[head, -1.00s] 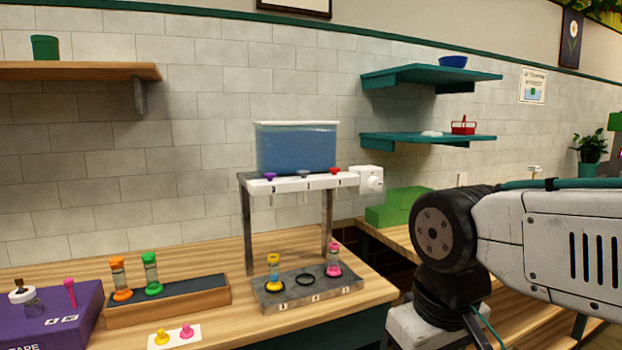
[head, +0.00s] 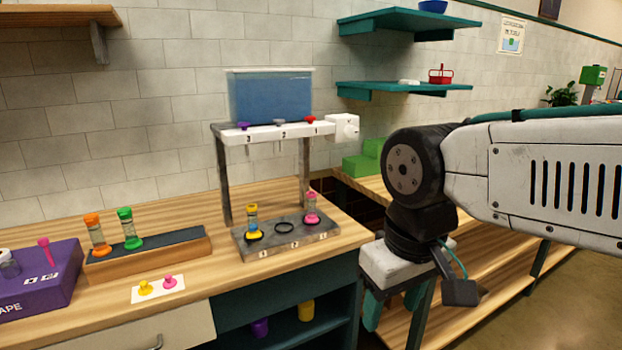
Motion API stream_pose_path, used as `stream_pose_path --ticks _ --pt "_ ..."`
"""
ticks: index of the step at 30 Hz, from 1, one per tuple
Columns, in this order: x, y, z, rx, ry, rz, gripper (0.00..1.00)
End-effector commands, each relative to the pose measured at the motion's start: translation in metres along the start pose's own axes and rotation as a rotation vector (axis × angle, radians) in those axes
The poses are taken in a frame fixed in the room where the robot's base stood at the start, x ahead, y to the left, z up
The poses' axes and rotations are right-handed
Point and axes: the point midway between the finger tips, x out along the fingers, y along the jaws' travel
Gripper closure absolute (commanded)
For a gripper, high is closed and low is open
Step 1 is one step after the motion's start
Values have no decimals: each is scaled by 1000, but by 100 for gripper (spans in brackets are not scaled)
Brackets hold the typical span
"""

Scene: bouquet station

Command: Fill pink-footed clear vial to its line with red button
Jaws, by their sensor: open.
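The pink-footed clear vial (head: 311,207) stands upright at the right-hand ring of the grey base plate (head: 290,243), below the dispenser. Its fill line and any liquid level are too small to make out. The red button (head: 310,119) is on top of the white dispenser bar (head: 270,132), at the right end of a row with a grey and a purple button. A clear tank of blue liquid (head: 270,98) sits above the bar. My gripper (head: 392,312) hangs open and pointing down, right of the dispenser and apart from vial and button.
A yellow-footed vial (head: 252,222) stands at the left ring; the middle ring (head: 285,227) is empty. Orange and green vials stand in a wooden rack (head: 150,257). A card (head: 158,289) holds yellow and pink pieces. A white knob box (head: 344,127) juts from the bar's right end.

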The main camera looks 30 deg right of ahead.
Motion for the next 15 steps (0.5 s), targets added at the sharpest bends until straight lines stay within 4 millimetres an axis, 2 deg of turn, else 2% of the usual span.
stream_pose_path --ticks 10,15 --pt "0 0 0 0 0 0 45" --pt "0 0 0 0 0 0 92"
